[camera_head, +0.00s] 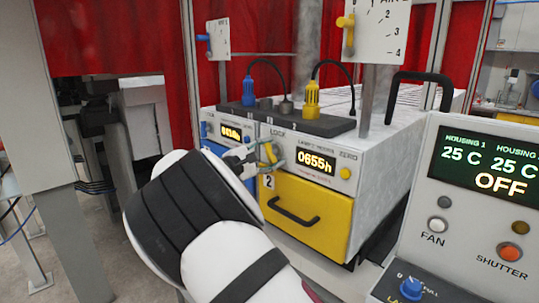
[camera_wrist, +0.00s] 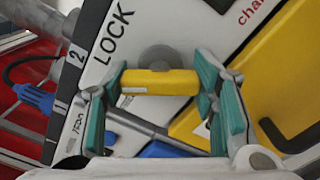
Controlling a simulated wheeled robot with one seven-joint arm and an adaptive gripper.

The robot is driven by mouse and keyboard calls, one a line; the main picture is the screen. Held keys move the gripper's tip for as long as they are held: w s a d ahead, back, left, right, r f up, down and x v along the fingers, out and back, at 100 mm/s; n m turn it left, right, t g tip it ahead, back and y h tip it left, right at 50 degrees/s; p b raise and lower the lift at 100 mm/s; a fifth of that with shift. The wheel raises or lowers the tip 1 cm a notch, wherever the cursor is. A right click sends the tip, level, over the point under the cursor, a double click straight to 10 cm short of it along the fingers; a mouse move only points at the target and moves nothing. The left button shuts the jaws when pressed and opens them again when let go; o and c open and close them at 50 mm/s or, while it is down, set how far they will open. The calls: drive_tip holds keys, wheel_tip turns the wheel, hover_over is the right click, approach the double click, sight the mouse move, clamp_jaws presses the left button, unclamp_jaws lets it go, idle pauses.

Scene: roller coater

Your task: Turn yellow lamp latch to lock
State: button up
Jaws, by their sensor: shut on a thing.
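The yellow lamp latch (camera_wrist: 160,83) is a short yellow bar on a round grey pivot, on the white front panel. In the wrist view it lies across between my two teal-padded fingers, beside the printed word LOCK. In the head view the latch (camera_head: 268,152) is partly hidden by my gripper (camera_head: 256,156), above the yellow drawer (camera_head: 310,213) and left of the display reading 0655h (camera_head: 316,162). My gripper (camera_wrist: 163,90) is shut on the latch, one finger at each end of the bar.
A black drawer handle (camera_head: 293,212) sticks out below the latch. Blue and yellow cable plugs (camera_head: 312,98) stand on top of the housing. A control panel (camera_head: 480,190) reading OFF stands at the right. Red curtains hang behind.

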drive_tip(key=m, duration=0.6)
drive_tip(key=shift+m, duration=0.4)
idle(0.3)
drive_tip(key=o, duration=1.2)
drive_tip(key=shift+c, duration=0.2)
drive_tip(key=v, duration=1.2)
